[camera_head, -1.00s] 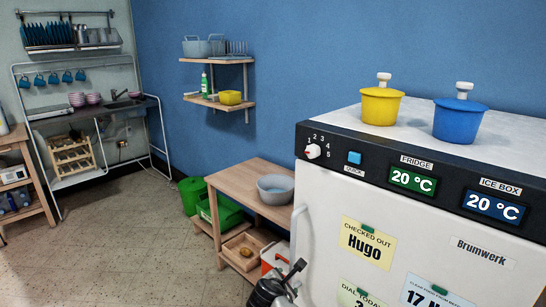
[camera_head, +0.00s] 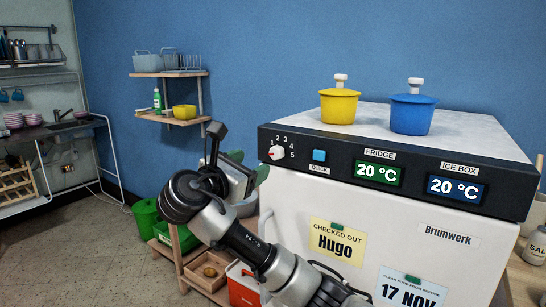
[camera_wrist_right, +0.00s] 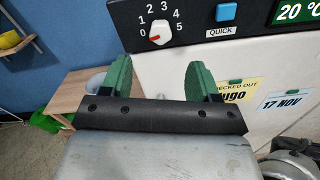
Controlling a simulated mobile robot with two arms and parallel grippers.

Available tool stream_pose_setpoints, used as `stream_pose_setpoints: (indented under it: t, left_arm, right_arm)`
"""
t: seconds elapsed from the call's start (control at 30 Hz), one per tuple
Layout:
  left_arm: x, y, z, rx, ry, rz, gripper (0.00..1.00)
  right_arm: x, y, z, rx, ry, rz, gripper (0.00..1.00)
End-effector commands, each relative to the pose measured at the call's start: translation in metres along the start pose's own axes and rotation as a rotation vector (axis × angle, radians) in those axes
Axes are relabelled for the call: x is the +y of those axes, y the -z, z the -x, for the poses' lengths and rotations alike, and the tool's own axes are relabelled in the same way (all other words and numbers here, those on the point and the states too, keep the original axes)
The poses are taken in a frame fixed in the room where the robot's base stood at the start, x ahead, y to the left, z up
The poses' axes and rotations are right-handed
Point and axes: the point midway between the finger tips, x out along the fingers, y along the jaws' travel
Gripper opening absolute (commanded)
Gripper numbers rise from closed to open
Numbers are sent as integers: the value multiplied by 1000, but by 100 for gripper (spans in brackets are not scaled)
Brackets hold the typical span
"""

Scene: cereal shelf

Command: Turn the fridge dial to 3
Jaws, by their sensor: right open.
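The fridge dial (camera_head: 277,153) is a white knob on the black control panel (camera_head: 335,157) at the fridge's top left. It also shows in the right wrist view (camera_wrist_right: 161,33), with its red mark toward 0; numbers 0 to 5 ring it. My right gripper (camera_head: 248,166) is left of the fridge front, a little below the dial and apart from it. In the wrist view its green-padded fingers (camera_wrist_right: 157,75) are spread and empty, with the dial above the gap between them. My left gripper is out of view.
A blue QUICK button (camera_head: 319,155) sits right of the dial. FRIDGE (camera_head: 378,173) and ICE BOX (camera_head: 455,189) displays read 20 °C. Yellow (camera_head: 338,106) and blue (camera_head: 411,114) tubs stand on the fridge. A low wooden table (camera_wrist_right: 72,96) stands left of the fridge.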

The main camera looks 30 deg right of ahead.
Motion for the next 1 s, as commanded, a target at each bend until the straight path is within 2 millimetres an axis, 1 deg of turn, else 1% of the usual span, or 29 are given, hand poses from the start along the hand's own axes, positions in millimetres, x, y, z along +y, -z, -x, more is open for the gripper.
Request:
stream_pose_setpoints:
  t: [0.03, 0.3, 0.5, 0.63, 0.9, 1.0]
  left_arm:
    - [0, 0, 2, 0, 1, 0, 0]
    - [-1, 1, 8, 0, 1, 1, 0]
    - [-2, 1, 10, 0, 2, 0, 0]
    - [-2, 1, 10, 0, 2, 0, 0]
    - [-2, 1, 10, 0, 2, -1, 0]
    - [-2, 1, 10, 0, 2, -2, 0]
  right_arm:
    - [0, -1, -10, -1, 3, 2, 61]
    - [0, 0, -62, 0, 4, 2, 61]
    - [0, 0, -87, 1, 1, 1, 61]
    - [0, 1, -93, 2, -1, -1, 61]
    - [0, 1, -94, 2, -2, 0, 61]
    - [0, 1, -94, 2, -2, 0, 46]
